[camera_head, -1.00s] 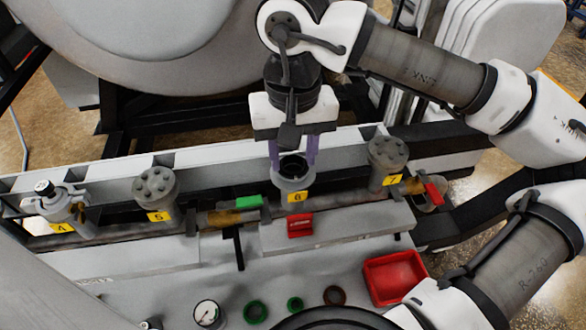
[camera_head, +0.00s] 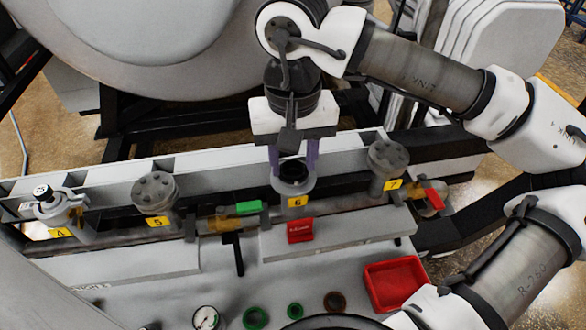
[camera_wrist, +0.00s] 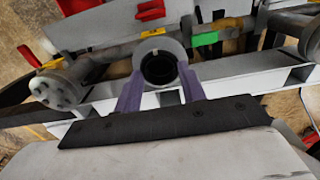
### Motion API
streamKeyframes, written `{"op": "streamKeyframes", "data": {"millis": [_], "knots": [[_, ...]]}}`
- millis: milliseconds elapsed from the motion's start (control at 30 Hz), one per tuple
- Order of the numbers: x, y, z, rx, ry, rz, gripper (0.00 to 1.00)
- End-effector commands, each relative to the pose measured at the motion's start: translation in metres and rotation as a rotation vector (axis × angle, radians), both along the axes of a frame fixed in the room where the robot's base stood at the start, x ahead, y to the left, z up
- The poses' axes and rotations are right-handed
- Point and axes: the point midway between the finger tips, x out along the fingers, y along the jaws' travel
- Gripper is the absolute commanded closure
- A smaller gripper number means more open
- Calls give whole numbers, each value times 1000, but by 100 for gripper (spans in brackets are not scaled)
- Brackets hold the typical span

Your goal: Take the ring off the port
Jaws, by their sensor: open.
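The port marked 6 (camera_head: 294,186) is a grey upright stub with a round flange, open at the top, near the middle of the head view. A dark ring (camera_wrist: 158,68) shows at its mouth in the wrist view. Ring and bore are both dark, so their border is hard to tell. My gripper (camera_head: 293,172) points down over this port. Its purple fingers are apart, one on each side of the mouth. They also straddle it in the wrist view (camera_wrist: 160,76). I cannot tell whether they touch the flange or ring.
Bolted ports 5 (camera_head: 155,190) and 7 (camera_head: 388,160) flank port 6. A red tray (camera_head: 395,283), a gauge (camera_head: 206,318) and loose rings (camera_head: 335,302) lie in front.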

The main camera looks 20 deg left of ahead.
Motion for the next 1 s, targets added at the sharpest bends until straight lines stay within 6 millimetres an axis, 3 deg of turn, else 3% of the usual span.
{"op": "streamKeyframes", "data": {"millis": [200,333,567,1000], "knots": [[-3,-1,-4,-8,9,6,60],[-3,-1,-4,-8,9,6,74],[-3,-1,-1,-8,9,5,80],[-1,0,19,-2,3,2,81]]}}
